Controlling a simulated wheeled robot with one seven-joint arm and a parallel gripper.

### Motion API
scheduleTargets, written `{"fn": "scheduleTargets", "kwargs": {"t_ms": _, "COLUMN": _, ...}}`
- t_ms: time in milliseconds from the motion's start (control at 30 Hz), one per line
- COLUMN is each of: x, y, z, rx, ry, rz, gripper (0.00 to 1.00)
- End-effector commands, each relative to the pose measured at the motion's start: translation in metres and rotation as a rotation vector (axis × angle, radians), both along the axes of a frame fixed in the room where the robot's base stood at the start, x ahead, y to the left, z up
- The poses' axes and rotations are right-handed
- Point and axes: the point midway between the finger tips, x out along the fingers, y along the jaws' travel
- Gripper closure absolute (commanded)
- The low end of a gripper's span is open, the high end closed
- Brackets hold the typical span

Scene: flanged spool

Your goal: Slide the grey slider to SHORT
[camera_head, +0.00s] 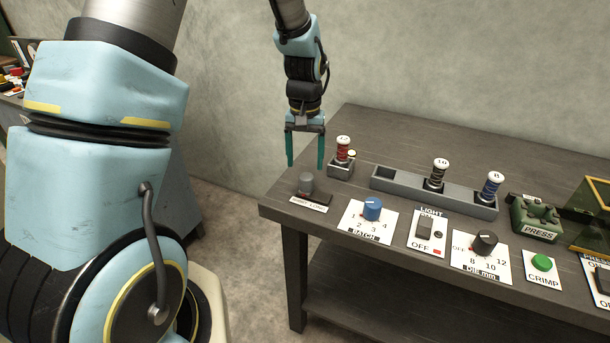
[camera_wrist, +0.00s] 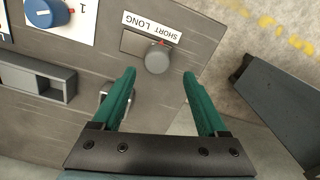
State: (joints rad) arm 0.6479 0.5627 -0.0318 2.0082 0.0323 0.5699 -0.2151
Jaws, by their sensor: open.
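The grey slider (camera_head: 306,183) is a round knob on a dark slotted plate near the table's front left corner. It also shows in the wrist view (camera_wrist: 158,60), right of the slot's middle. Its white SHORT LONG label (camera_head: 309,203) lies along the slot and shows upside down in the wrist view (camera_wrist: 151,25). In the head view the knob sits toward the left part of the slot. My gripper (camera_head: 305,160) points down above the knob, apart from it, with green fingers spread. In the wrist view (camera_wrist: 159,75) the knob appears just beyond and between the fingertips.
A small holder (camera_head: 341,170) with a red spool stands right of the slider. A long grey tray (camera_head: 405,187) holds two more spools. A blue dial (camera_head: 372,208), light switch, second dial and green button line the front. The table's left edge is close to the slider.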

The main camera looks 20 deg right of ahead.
Motion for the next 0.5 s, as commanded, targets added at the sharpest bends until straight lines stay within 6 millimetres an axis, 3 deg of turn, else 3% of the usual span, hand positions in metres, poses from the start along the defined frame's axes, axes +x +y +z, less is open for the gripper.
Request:
{"fn": "scheduleTargets", "kwargs": {"t_ms": 200, "x": 0.001, "y": 0.000, "z": 0.035, "rx": -0.002, "ry": -0.004, "rz": 0.001, "gripper": 0.24}}
{"fn": "scheduleTargets", "kwargs": {"t_ms": 500, "x": 0.000, "y": 0.000, "z": 0.049, "rx": 0.001, "ry": 0.000, "rz": 0.001, "gripper": 0.24}}
